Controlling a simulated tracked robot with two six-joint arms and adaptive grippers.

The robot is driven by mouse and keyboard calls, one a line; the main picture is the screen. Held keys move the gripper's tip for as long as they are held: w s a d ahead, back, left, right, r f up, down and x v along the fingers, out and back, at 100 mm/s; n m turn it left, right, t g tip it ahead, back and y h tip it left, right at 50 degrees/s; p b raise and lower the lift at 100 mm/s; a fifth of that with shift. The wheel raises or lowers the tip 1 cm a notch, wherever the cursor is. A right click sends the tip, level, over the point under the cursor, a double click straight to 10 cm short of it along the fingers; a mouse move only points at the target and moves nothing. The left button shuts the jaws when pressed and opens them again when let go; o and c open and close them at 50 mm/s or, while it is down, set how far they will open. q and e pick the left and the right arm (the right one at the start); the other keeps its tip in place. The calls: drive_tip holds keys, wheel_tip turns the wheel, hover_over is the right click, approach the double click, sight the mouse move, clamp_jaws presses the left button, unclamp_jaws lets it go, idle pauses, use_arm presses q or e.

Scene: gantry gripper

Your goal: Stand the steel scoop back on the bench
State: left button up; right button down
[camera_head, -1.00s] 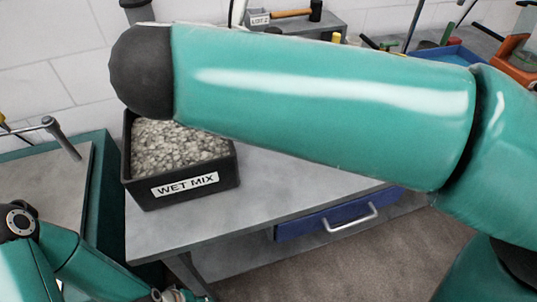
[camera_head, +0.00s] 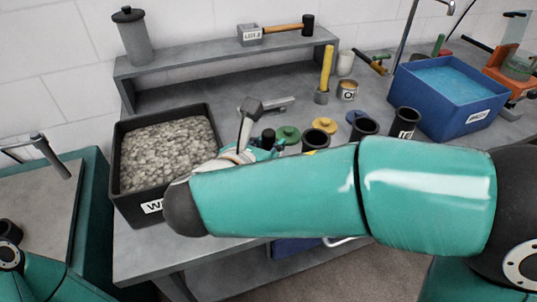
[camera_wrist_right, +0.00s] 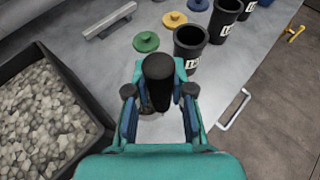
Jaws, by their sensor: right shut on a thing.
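My right gripper (camera_wrist_right: 158,95) is shut on a dark upright handle (camera_wrist_right: 158,68), seen nearly end-on in the right wrist view. I take this for the handle of the steel scoop; its steel part is mostly hidden below the handle and between the fingers. In the head view the right gripper (camera_head: 264,148) is over the bench (camera_head: 225,248), right of the bin of wet mix, partly hidden by my own arm. The dark top of the handle (camera_head: 268,137) shows there. I cannot tell whether the scoop touches the bench. My left gripper is out of view.
The gravel-filled black bin (camera_head: 117,180) stands left of the gripper. A green lid (camera_wrist_right: 147,42), a yellow lid (camera_wrist_right: 174,19) and a black labelled cup (camera_wrist_right: 190,45) are close ahead. A blue tub (camera_head: 450,110) stands farther right. A raised shelf (camera_head: 220,58) runs behind.

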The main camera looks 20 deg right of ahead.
drive_tip(key=shift+f, duration=1.3)
drive_tip(key=c, duration=1)
unclamp_jaws()
drive_tip(key=shift+f, duration=0.1)
drive_tip(key=shift+r, duration=0.2)
drive_tip(key=v, duration=1.2)
drive_tip(key=shift+f, duration=0.1)
